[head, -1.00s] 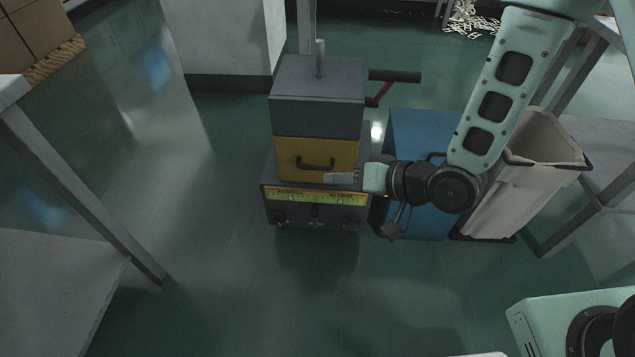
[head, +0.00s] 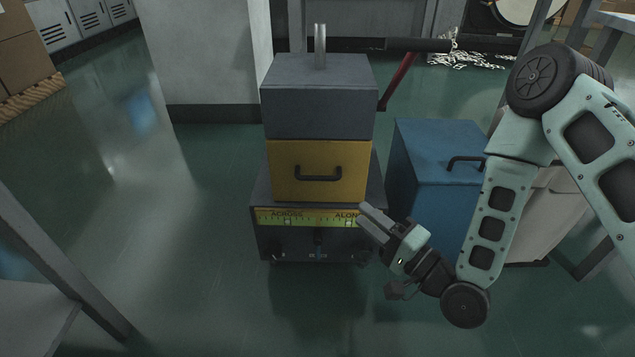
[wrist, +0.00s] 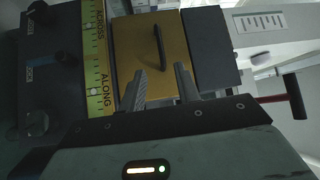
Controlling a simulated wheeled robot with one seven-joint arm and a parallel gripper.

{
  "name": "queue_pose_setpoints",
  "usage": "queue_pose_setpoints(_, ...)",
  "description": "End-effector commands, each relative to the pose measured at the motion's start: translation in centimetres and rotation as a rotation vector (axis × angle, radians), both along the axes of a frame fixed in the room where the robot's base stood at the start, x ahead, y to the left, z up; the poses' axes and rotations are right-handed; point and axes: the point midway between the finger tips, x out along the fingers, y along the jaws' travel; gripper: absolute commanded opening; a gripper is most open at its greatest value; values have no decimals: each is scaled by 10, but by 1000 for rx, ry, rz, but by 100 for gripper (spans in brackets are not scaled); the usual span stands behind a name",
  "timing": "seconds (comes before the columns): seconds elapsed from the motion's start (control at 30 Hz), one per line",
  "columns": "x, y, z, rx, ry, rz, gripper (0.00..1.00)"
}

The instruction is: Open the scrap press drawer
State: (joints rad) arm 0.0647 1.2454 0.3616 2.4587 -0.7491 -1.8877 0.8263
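The scrap press (head: 318,100) is a dark grey stack with a yellow drawer front (head: 285,185) in its middle. The drawer looks shut, flush under the grey upper block. A black bar handle (head: 318,177) sits across the yellow front; in the wrist view the handle (wrist: 159,45) lies ahead of the fingers. My gripper (head: 366,218) is open and empty, in front of the press and to the lower right of the handle, apart from it. In the wrist view my gripper (wrist: 163,82) has a clear gap between its two fingers.
A yellow scale strip (head: 318,217) marked ACROSS and ALONG and dark knobs are below the drawer. A blue box (head: 430,195) and a pale bin (head: 550,215) stand right of the press. Floor is clear in front and left.

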Motion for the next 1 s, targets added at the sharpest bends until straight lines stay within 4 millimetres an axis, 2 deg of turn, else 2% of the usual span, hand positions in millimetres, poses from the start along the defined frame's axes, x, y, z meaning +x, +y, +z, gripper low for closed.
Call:
queue_pose_setpoints(0.4,64,61,9,-1,-7,3,32)
queue_pose_setpoints(0.6,88,85,13,-1,-5,2,32)
queue_pose_setpoints(0.8,102,97,17,-3,-2,2,32)
queue_pose_setpoints(1.0,104,99,18,-2,-1,1,32)
